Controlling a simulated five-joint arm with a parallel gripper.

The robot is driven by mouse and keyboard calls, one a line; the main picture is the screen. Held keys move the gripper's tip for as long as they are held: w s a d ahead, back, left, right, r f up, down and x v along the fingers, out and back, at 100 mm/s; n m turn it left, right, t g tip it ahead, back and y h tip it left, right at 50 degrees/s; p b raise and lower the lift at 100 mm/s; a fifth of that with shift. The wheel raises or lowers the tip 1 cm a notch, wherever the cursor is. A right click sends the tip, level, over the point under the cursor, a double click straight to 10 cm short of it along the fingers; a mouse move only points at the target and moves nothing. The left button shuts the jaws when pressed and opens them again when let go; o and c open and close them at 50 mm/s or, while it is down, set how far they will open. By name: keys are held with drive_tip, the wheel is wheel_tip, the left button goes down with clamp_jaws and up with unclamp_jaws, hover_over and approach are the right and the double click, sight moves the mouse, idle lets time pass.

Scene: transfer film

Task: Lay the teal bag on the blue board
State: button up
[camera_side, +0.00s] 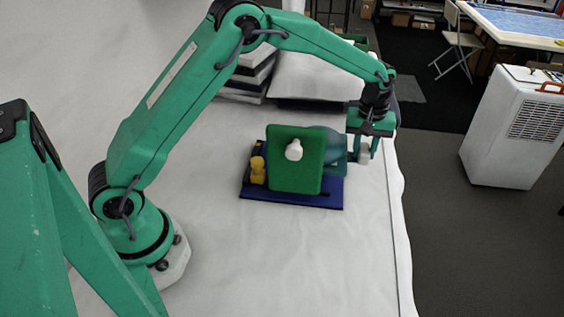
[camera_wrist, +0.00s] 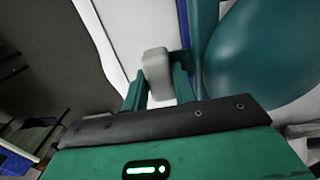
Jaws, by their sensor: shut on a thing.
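The teal bag (camera_side: 335,148) is over the right part of the blue board (camera_side: 318,202), largely hidden behind a green panel. In the wrist view the bag (camera_wrist: 270,60) fills the upper right as a smooth rounded shape. My gripper (camera_side: 364,156) is at the bag's right side, low near the table's right edge. Its fingers, also in the wrist view (camera_wrist: 158,85), are shut on a pale grey block (camera_wrist: 156,66) beside the bag. The join between block and bag is not clear. I cannot tell whether the bag touches the board.
The green panel (camera_side: 293,177) with a white knob (camera_side: 294,150) stands tilted at the board's middle. A yellow bottle-like thing (camera_side: 257,170) is at its left. The white table (camera_side: 300,265) is clear in front.

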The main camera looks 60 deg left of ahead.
drive_tip(key=shift+f, duration=2.9)
drive_tip(key=shift+s+a, duration=1.5)
drive_tip(key=shift+s, duration=0.1)
drive_tip(key=o, duration=1.1)
